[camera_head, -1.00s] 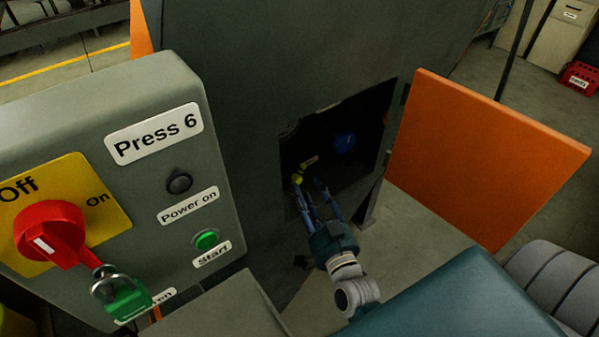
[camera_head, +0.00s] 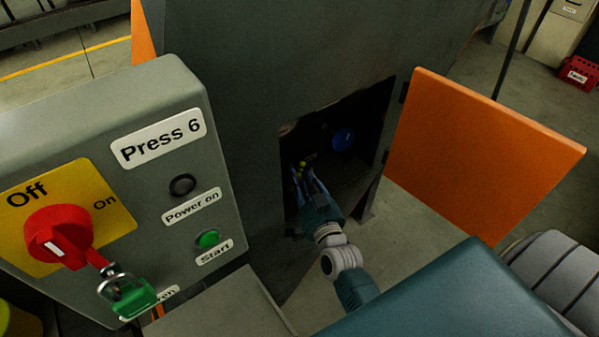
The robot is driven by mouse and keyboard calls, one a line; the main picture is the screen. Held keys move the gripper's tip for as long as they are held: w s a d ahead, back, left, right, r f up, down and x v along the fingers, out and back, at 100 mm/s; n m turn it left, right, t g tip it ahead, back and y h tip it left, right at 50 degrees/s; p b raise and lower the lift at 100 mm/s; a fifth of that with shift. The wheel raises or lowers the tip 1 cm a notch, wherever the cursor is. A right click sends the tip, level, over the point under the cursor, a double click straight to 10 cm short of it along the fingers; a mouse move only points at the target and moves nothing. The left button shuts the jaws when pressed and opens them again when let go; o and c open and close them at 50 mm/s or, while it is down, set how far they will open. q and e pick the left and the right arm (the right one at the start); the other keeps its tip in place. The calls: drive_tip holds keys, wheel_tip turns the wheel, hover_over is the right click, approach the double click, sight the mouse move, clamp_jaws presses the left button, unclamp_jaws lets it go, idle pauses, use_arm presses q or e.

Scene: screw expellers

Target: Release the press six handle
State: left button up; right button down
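The press six cabinet (camera_head: 240,60) has a dark opening low in its front. Inside it, a small yellow piece (camera_head: 308,158), possibly the handle, shows just beyond my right gripper (camera_head: 303,172). A round blue knob (camera_head: 343,138) is further right in the opening. My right gripper reaches into the opening with its fingertips at or very near the yellow piece. The fingers are small and dark, so I cannot tell whether they touch or grip it. My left gripper is out of view.
The Press 6 control box (camera_head: 155,95) stands at left, with a red switch (camera_head: 58,237), a green start button (camera_head: 208,239) and a green padlock (camera_head: 127,296). An orange door (camera_head: 485,155) hangs open right of the opening. A red box (camera_head: 580,73) is at the far right.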

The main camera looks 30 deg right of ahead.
drive_tip(key=shift+n, duration=0.3)
drive_tip(key=shift+a+n+t+b, duration=0.1)
drive_tip(key=shift+n+t+b, duration=0.4)
drive_tip(key=shift+n, duration=0.7)
drive_tip(key=shift+a+r+n+t+b, duration=0.15)
drive_tip(key=shift+n+t+b, duration=0.3)
drive_tip(key=shift+n, duration=1.15)
drive_tip(key=c, duration=1.6)
unclamp_jaws()
drive_tip(key=shift+o, duration=0.2)
